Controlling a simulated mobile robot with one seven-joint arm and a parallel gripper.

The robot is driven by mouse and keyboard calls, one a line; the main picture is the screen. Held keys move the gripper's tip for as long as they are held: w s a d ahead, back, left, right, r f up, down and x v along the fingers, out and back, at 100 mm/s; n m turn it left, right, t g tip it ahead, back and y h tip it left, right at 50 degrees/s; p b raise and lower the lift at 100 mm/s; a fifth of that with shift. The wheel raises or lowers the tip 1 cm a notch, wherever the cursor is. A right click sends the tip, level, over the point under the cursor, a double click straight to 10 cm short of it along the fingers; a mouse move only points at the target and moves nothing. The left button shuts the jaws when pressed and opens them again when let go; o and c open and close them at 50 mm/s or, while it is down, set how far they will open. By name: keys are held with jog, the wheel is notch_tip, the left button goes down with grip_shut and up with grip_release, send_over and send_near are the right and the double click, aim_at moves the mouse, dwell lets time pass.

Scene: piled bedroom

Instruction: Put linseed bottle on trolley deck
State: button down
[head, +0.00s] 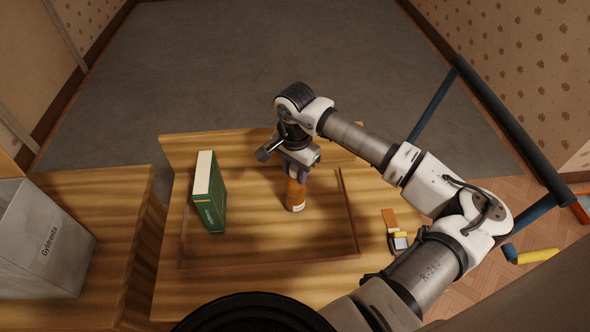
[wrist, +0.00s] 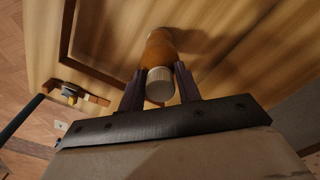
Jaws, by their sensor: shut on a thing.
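An orange-brown bottle (head: 296,192) with a pale label near its base is over the brown-rimmed tray area on the wooden desk. My gripper (head: 296,172) is above it, shut on its upper part. In the wrist view the bottle (wrist: 158,50) lies between the two dark fingers (wrist: 159,88), its ribbed white cap towards the camera. The bottle looks roughly upright. I cannot tell whether its base touches the surface. The bottle's name cannot be read. No trolley deck can be made out for sure.
A green book (head: 209,192) stands left of the bottle inside the tray's rim (head: 270,262). A grey bin (head: 45,245) stands at far left. Small blocks (head: 398,236) lie at the desk's right. Dark blue tubing (head: 510,125) runs along the right; grey carpet (head: 240,60) beyond is clear.

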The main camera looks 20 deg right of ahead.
jog(key=shift+f, duration=0.55)
jog(key=c, duration=1)
grip_release()
jog(key=shift+o, duration=0.2)
notch_tip(320, 180, up, 12)
jog(key=b, duration=0.2)
